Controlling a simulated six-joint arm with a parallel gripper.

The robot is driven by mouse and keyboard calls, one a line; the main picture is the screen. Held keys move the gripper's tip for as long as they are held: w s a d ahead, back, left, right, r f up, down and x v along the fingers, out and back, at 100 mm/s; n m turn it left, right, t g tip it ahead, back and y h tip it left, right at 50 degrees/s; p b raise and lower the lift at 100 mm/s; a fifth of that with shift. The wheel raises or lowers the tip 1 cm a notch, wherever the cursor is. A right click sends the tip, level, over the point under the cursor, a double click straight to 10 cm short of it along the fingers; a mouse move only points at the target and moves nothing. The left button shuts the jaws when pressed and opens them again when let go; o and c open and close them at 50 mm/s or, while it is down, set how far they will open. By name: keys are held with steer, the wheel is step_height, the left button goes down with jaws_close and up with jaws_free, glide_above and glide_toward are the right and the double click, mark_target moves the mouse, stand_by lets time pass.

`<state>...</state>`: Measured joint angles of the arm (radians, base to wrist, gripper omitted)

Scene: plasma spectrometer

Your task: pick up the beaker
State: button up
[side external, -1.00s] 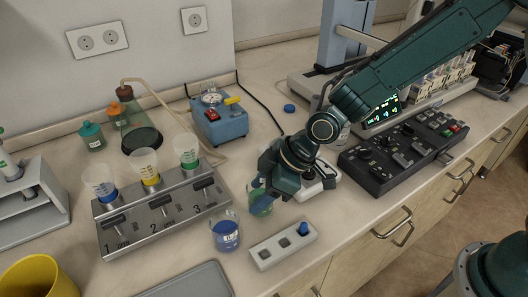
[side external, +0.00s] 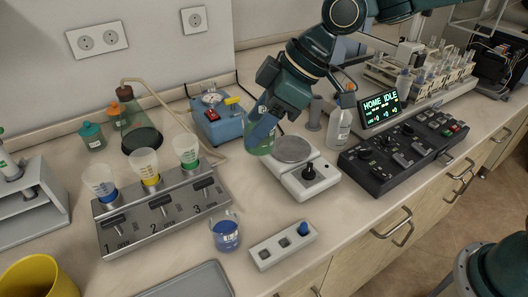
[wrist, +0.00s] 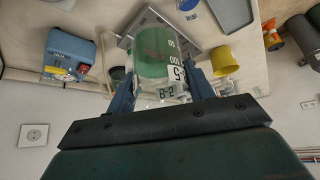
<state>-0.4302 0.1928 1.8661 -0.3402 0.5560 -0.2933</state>
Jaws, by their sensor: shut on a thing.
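A glass beaker with green liquid (side external: 259,146) is held up in my gripper (side external: 262,130), above the bench between the blue pump and the hotplate. In the wrist view the beaker (wrist: 155,55) sits between the two blue fingers of my gripper (wrist: 160,85), with graduation marks and a label "B-2" facing the camera. A second beaker with blue liquid (side external: 226,234) stands on the bench at the front, beside the valve rack.
A white stirrer plate (side external: 308,183) stands just right of and below the held beaker. The valve rack with three funnels (side external: 165,215) is to the left, the blue pump (side external: 218,122) behind. A small block with a blue knob (side external: 272,250) lies in front; a wash bottle (side external: 339,128) is to the right.

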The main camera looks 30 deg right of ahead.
steer(key=shift+r, duration=0.7)
steer(key=shift+w+d+r, duration=0.15)
steer(key=shift+w+d, duration=0.25)
steer(key=shift+w, duration=0.05)
steer(key=w+d+r, duration=0.2)
steer(key=w+d, duration=0.2)
steer(key=d, duration=0.3)
steer(key=w+d+r, duration=0.3)
steer(key=w+d, duration=0.1)
steer(key=d, duration=0.2)
steer(key=shift+w+d+r, duration=0.2)
steer(key=shift+d+r, duration=0.05)
steer(key=shift+d, duration=0.15)
steer(key=shift+f, duration=0.1)
glide_above(290, 148)
step_height(290, 148, down, 20)
steer(key=shift+d+r, duration=0.1)
stand_by(0.4)
